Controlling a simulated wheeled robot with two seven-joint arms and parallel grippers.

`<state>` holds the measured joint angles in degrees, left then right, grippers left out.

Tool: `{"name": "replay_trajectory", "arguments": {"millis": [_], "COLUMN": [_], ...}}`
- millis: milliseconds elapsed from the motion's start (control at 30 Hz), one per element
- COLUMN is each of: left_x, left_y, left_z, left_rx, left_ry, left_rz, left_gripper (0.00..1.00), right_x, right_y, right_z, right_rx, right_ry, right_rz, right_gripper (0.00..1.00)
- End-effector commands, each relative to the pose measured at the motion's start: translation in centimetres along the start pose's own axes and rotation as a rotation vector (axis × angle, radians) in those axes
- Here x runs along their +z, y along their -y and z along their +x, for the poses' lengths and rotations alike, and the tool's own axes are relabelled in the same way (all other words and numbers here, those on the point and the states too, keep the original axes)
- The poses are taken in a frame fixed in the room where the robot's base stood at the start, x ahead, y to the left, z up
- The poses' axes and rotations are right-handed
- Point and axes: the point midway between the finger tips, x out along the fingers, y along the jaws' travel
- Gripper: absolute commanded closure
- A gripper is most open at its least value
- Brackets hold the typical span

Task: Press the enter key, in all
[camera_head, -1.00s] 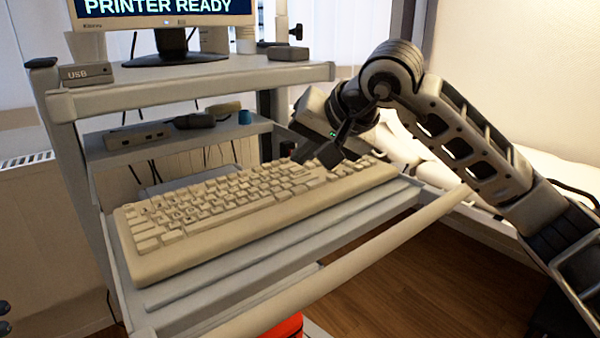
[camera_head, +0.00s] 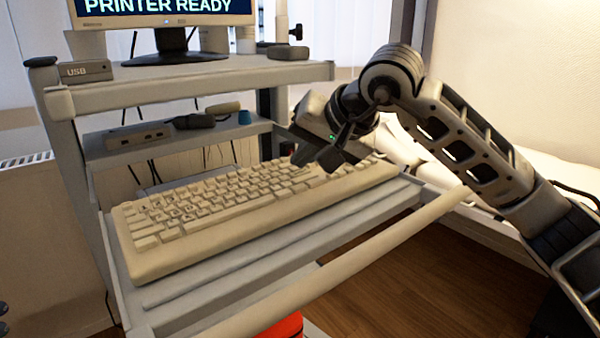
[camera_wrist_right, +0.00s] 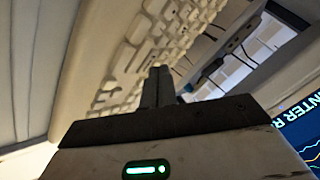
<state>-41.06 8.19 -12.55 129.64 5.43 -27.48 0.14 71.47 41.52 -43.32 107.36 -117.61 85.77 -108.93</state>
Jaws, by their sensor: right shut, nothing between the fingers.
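A beige keyboard (camera_head: 250,212) lies on the pull-out tray (camera_head: 290,240) of a grey cart in the head view. My right gripper (camera_head: 318,163) is shut and empty, with its fingertips low over the right part of the keys. Whether the tips touch a key cannot be told. The enter key cannot be made out, and the fingers hide some keys there. In the right wrist view the closed fingers (camera_wrist_right: 157,82) point at the keyboard (camera_wrist_right: 135,55). My left gripper is not in view.
A monitor (camera_head: 165,12) reading "PRINTER READY" stands on the top shelf (camera_head: 200,82), with a USB box (camera_head: 86,71) beside it. A lower shelf (camera_head: 170,146) holds small devices behind the keyboard. A pale rail (camera_head: 350,262) runs along the tray's front.

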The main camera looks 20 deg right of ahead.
Motion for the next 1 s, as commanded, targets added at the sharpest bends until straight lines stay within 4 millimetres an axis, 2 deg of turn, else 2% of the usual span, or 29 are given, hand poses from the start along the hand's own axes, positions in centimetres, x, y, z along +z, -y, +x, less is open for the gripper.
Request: {"name": "replay_trajectory", "arguments": {"millis": [1000], "left_x": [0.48], "left_y": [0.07], "left_z": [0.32], "left_rx": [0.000], "left_ry": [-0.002], "left_rz": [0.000], "left_gripper": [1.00], "right_x": [0.37], "right_y": [-0.36], "right_z": [0.50], "right_rx": [0.001], "right_ry": [0.000], "right_rz": [0.000], "right_gripper": [1.00]}}
